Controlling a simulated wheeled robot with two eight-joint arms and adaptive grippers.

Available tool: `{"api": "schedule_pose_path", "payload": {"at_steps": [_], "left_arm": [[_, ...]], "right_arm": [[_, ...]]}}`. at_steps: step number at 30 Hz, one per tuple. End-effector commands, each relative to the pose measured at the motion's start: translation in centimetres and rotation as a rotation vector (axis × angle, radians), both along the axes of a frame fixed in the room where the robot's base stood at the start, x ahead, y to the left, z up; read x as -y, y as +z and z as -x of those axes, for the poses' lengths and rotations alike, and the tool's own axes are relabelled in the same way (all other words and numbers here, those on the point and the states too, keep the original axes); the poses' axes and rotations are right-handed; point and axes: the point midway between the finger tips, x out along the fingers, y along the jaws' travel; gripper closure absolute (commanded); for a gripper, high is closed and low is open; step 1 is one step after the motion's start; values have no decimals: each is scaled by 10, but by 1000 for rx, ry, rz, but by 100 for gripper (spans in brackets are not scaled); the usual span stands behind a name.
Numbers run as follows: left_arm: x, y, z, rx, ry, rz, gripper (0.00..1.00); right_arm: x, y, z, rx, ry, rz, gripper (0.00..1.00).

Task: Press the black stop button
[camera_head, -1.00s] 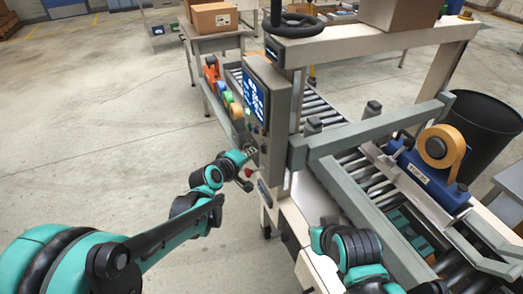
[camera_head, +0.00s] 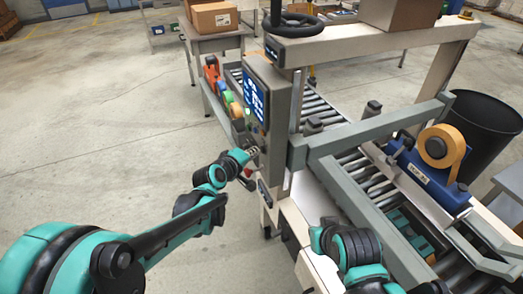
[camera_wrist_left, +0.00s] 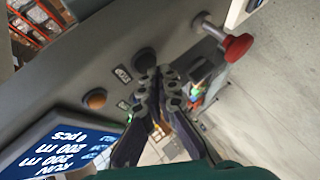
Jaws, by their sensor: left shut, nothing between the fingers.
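The grey control panel (camera_head: 277,115) with a lit blue screen stands on the left side of the conveyor machine. In the left wrist view, a round black button (camera_wrist_left: 145,60) sits on the panel face beside a small label. My left gripper (camera_head: 254,150) is at the panel's lower part. Its closed fingertips (camera_wrist_left: 157,78) lie right by the black button and overlap its edge in the left wrist view. I cannot tell whether they touch it. Nothing is between the fingers. Part of my right arm shows at the lower right, but its gripper is not clearly visible.
An orange button (camera_wrist_left: 95,98) and a green light (camera_wrist_left: 130,118) are on the same panel. A red mushroom knob (camera_wrist_left: 237,47) sticks out nearby. The roller conveyor (camera_head: 320,110) and a tape dispenser (camera_head: 428,175) stand to the right. Floor at left is clear.

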Motion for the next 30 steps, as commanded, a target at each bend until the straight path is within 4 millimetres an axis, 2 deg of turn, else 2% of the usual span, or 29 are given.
{"api": "schedule_pose_path", "payload": {"at_steps": [30], "left_arm": [[8,0,-3,-1,0,-1,100]], "right_arm": [[0,-1,0,0,0,0,100]]}}
